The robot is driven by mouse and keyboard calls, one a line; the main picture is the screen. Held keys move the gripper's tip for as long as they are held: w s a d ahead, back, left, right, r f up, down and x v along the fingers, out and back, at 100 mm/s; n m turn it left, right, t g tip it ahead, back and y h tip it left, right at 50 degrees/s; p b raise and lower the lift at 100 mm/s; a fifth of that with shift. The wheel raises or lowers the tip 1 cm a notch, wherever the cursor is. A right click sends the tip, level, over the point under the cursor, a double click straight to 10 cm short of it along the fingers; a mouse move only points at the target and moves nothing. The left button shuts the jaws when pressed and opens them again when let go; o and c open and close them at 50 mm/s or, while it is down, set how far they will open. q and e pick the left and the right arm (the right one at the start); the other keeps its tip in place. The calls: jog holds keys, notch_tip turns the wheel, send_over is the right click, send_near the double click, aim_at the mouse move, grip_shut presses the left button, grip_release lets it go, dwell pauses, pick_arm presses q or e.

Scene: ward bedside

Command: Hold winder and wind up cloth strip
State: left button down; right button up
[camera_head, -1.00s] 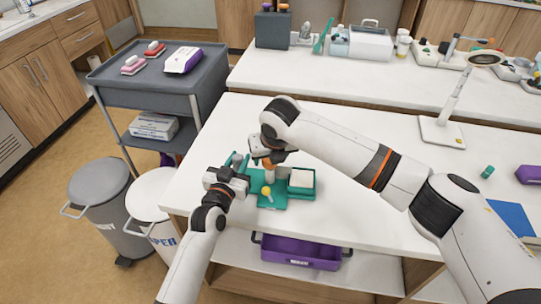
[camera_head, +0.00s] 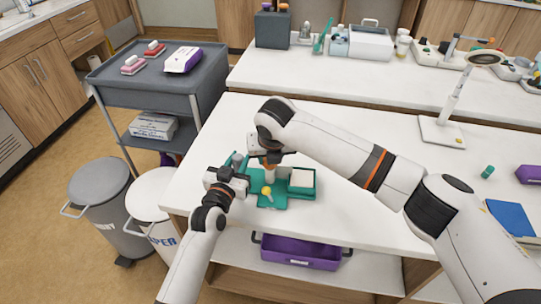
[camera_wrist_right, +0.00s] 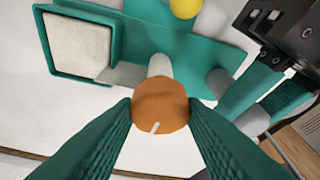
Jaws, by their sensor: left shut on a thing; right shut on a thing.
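The winder is a teal base (camera_head: 272,202) on the white table, with a yellow knob (camera_head: 266,190) at its front. White cloth (camera_head: 301,178) lies in the teal tray at its right; a pale strip runs from it toward the middle in the right wrist view (camera_wrist_right: 122,74). My right gripper (camera_head: 268,160) is shut on the orange crank knob (camera_wrist_right: 160,104), which sits between its green fingers in its wrist view. My left gripper (camera_head: 238,172) is shut at the winder's left side, by a grey post (camera_head: 237,160); its exact grip is partly hidden.
A purple bin (camera_head: 300,252) stands on the shelf below the table. Two lidded bins (camera_head: 100,190) and a grey cart (camera_head: 150,80) stand to the left. The table right of the tray is clear up to a lamp base (camera_head: 440,130).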

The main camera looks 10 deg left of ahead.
jog(key=m+h, duration=0.1)
jog(key=m, duration=0.2)
jog(key=m+h, duration=0.1)
jog(key=m, duration=0.2)
jog(key=shift+a, duration=0.2)
jog(key=m+h, duration=0.2)
jog(key=m, duration=0.3)
jog(key=shift+w+r, duration=0.1)
jog(key=shift+w, duration=0.05)
jog(key=shift+g, duration=0.3)
jog(key=o, duration=1)
jog(key=v, duration=1.2)
jog(key=shift+a, duration=0.1)
